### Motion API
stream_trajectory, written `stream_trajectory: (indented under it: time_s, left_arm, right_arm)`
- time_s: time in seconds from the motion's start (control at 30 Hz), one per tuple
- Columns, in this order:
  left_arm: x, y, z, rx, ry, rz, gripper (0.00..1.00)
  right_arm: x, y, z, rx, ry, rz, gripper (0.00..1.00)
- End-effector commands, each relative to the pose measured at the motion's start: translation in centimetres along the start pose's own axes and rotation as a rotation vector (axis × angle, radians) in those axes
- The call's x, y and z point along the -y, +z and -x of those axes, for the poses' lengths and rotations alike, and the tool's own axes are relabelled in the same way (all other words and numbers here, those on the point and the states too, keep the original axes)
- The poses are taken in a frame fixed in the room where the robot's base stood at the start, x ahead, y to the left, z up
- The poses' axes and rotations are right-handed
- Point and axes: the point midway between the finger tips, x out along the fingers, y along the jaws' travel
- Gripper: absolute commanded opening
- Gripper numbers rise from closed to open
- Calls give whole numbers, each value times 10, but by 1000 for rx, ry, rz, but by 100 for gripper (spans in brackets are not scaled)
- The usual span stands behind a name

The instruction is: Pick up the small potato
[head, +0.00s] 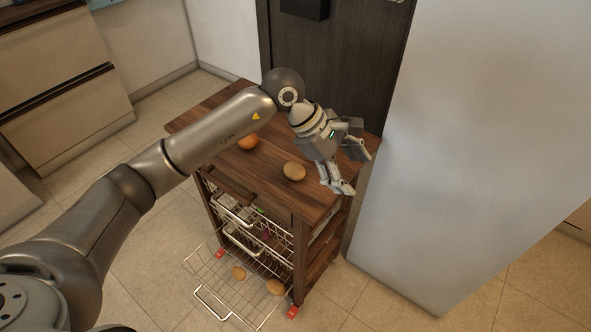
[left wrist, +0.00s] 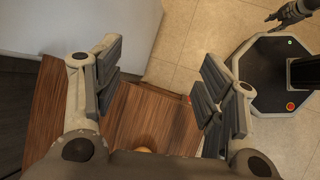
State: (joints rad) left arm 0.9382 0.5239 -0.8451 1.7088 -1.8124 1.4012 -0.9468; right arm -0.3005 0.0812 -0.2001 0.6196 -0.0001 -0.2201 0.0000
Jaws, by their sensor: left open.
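A brown potato (head: 294,171) lies on the wooden top of the cart (head: 215,120). An orange round item (head: 248,142) lies behind it, partly hidden by my left arm. Two more potatoes, one smaller (head: 238,273) and one larger (head: 275,287), lie in the pulled-out bottom wire basket. My left gripper (head: 353,170) is open and empty above the cart's right edge, to the right of the top potato. In the left wrist view, the open fingers (left wrist: 160,88) span the cart top, and a tan round thing (left wrist: 145,144) shows partly at the lower edge.
The wire basket (head: 205,300) sticks out at the cart's front. A pale wall or panel (head: 460,150) stands close on the right, and a dark door (head: 340,60) is behind. Tiled floor is open at the front. A dark gripper, seemingly my right (left wrist: 290,12), shows in the wrist view.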

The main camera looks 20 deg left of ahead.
Motion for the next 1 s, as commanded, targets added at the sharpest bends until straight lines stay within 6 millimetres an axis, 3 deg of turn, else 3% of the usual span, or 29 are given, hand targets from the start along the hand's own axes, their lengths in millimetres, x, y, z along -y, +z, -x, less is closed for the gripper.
stream_trajectory:
  time_s: [0.03,0.1,0.2,0.37,0.7,1.0]
  left_arm:
    - [-6,-25,14,-120,-14,-34,65]
    - [-10,-56,32,-265,-44,-66,65]
    - [-14,-87,58,-417,-79,-88,65]
    - [-14,-110,78,-532,-112,-93,65]
    - [-9,-135,40,-540,-118,-92,65]
    - [-2,-148,20,-538,-120,-91,65]
  right_arm:
    - [0,0,0,0,0,0,40]
    - [0,0,0,-1,0,-1,40]
    - [0,-1,0,-1,0,-1,40]
    - [0,-1,1,-1,0,-1,40]
    - [0,-2,11,-2,0,-1,40]
    - [0,-3,24,-2,-1,-1,40]
